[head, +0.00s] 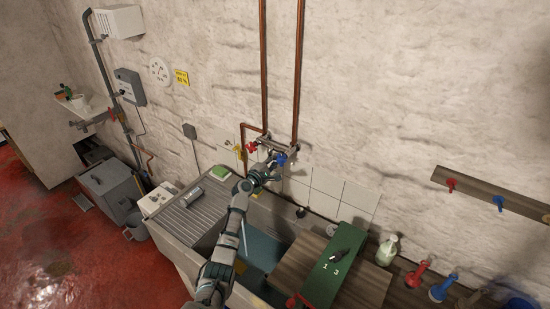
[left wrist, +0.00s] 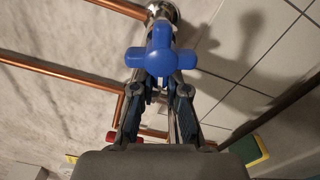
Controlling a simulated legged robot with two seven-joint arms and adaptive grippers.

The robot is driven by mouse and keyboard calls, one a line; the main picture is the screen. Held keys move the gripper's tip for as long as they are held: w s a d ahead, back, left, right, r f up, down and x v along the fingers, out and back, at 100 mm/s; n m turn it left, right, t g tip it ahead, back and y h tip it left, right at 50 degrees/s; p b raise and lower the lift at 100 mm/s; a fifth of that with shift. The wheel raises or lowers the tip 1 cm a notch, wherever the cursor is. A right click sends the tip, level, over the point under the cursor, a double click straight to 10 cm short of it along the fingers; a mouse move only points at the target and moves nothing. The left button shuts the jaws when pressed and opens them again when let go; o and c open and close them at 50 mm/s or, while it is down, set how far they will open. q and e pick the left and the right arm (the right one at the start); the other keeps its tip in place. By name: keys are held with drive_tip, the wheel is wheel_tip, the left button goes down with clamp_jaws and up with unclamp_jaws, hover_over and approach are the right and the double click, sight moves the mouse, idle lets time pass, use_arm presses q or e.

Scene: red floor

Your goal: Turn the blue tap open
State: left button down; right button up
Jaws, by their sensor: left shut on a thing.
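The blue tap (left wrist: 162,48) has a cross-shaped handle on a chrome body in the left wrist view. In the head view the blue tap (head: 281,159) sits at the right end of the wall mixer, partly hidden by my left gripper. My left gripper (head: 270,171) reaches up from the sink to the wall. In the left wrist view my left gripper (left wrist: 161,72) has its fingers on either side of the handle's lower arm, shut on it. The hub and side arms stay visible beyond the fingertips. My right gripper is not in view.
A red tap (head: 251,146) is left of the blue one, with copper pipes (head: 297,70) above. Below are the sink (head: 262,213) and a green box (head: 334,268).

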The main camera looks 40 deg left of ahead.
use_arm(q)
drive_tip(key=shift+d+f+n, duration=0.15)
drive_tip(key=shift+f+n, duration=0.3)
drive_tip(key=shift+n, duration=0.25)
drive_tip(key=shift+f+p, duration=0.15)
drive_tip(key=shift+p, duration=0.15)
drive_tip(key=c, duration=1.2)
unclamp_jaws()
drive_tip(key=shift+o, duration=0.2)
drive_tip(key=shift+w, duration=0.1)
drive_tip(key=s, duration=1.1)
drive_tip(key=shift+s+d, duration=0.4)
drive_tip(key=shift+d, duration=0.05)
